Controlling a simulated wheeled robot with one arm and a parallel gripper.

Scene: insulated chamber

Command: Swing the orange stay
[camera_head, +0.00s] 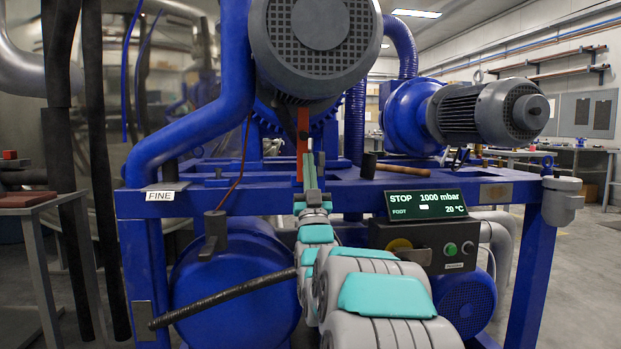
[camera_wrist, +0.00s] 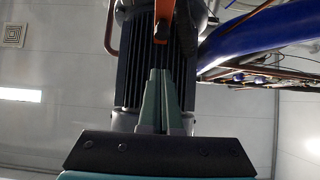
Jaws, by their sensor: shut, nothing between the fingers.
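The orange stay (camera_head: 302,132) shows in the head view as a narrow upright bar below the large grey motor, above the blue frame beam. In the wrist view its orange part (camera_wrist: 161,27) is at the top centre, with a dark piece on it. My gripper (camera_head: 310,160) points up at the lower end of the stay in the head view and overlaps it there. In the wrist view my gripper (camera_wrist: 160,75) has its greenish fingers together, with nothing seen between them, just below the stay in the picture. I cannot tell whether they touch it.
The large grey motor (camera_head: 315,40) hangs above. A blue beam (camera_head: 240,197) crosses behind my arm. A hammer (camera_head: 400,171) lies on it to the right. A control box (camera_head: 430,240) with a display (camera_head: 428,204) stands at lower right. A blue pipe (camera_head: 195,130) curves at left.

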